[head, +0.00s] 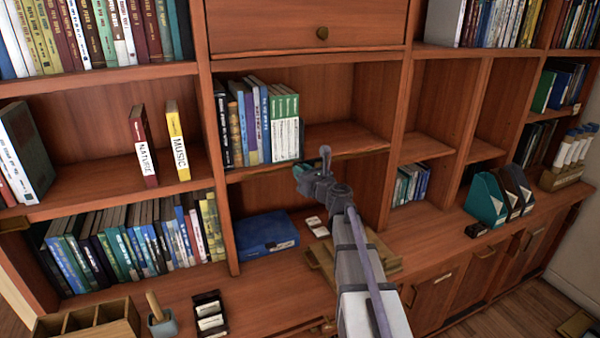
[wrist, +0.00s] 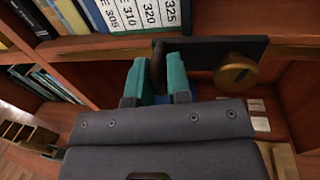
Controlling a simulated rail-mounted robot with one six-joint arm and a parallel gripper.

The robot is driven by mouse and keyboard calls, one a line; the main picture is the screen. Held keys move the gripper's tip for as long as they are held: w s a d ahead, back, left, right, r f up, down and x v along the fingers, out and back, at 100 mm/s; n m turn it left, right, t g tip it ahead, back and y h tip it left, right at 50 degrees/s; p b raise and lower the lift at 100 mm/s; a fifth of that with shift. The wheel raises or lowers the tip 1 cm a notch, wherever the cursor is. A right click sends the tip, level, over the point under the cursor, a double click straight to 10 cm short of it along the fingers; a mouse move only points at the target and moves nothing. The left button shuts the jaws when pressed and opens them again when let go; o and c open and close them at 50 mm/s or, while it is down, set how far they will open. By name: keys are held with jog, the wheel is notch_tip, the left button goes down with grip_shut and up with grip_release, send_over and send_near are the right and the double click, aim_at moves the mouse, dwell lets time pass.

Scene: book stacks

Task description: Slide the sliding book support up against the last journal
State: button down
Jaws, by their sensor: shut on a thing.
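The row of journals (head: 284,125) stands upright on the middle shelf in the head view. White ones with green tops are at its right end. Their numbered labels show at the top of the wrist view (wrist: 150,12). The sliding book support (wrist: 225,50) shows there as a dark plate at the shelf edge, close to the last journals. In the head view my gripper (head: 305,175) is at the shelf's front edge and hides the support.
A brass rail (head: 350,153) runs along the shelf edge. A round brass piece (wrist: 237,75) sits below the plate. The shelf right of the journals (head: 335,135) is clear. A blue box (head: 266,234) and a wooden tray (head: 322,262) lie on the counter below.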

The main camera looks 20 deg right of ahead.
jog(key=c, duration=1.2)
grip_release()
jog(key=s, duration=0.3)
jog(key=s+d, duration=0.1)
jog(key=s, duration=0.3)
jog(key=s+d, duration=0.1)
jog(key=s, duration=0.2)
jog(key=shift+s, duration=0.35)
jog(key=shift+n, duration=0.3)
